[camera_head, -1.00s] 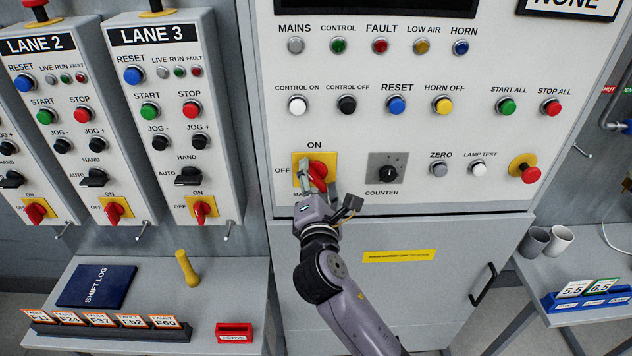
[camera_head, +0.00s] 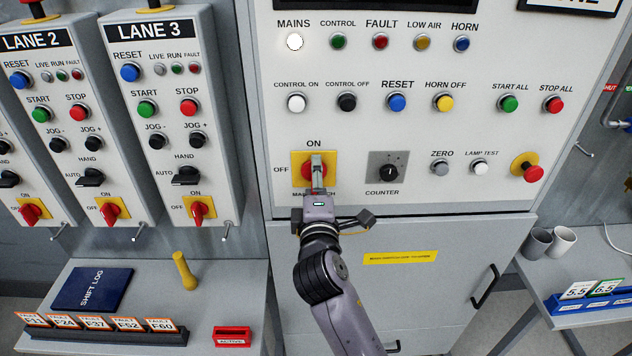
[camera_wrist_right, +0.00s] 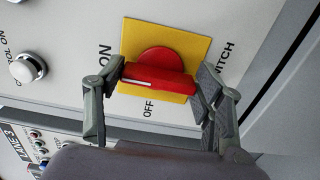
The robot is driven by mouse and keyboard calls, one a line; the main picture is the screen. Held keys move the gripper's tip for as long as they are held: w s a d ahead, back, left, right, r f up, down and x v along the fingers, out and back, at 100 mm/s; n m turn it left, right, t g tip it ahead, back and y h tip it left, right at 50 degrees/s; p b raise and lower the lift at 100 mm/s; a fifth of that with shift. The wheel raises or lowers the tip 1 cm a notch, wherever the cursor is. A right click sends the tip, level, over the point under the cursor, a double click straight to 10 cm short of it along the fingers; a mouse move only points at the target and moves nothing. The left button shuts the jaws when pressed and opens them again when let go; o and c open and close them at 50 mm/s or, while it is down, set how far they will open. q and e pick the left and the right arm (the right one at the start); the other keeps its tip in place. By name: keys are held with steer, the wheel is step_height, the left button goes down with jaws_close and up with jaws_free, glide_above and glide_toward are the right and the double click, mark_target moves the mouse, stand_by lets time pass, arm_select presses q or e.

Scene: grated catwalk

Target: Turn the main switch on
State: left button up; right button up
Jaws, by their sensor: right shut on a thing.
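The main switch is a red rotary handle on a yellow plate (camera_head: 299,171), low on the large panel, marked ON above and OFF at left. My right gripper (camera_head: 317,172) is in front of it and hides most of the handle. In the right wrist view the red handle (camera_wrist_right: 160,78) sits between the two fingers of my right gripper (camera_wrist_right: 163,85), which is shut on it. The handle's white mark lies at its end toward ON. The MAINS lamp (camera_head: 294,42) glows white. My left gripper is not in view.
The LANE 3 box (camera_head: 174,120) stands at left. Below it a table (camera_head: 226,285) carries a shift log (camera_head: 93,288) and a yellow-handled object (camera_head: 185,270). Two cups (camera_head: 564,240) stand at right.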

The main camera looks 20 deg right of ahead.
stand_by(0.4)
steer(key=o, duration=1.2)
steer(key=shift+c, duration=0.2)
steer(key=v, duration=1.2)
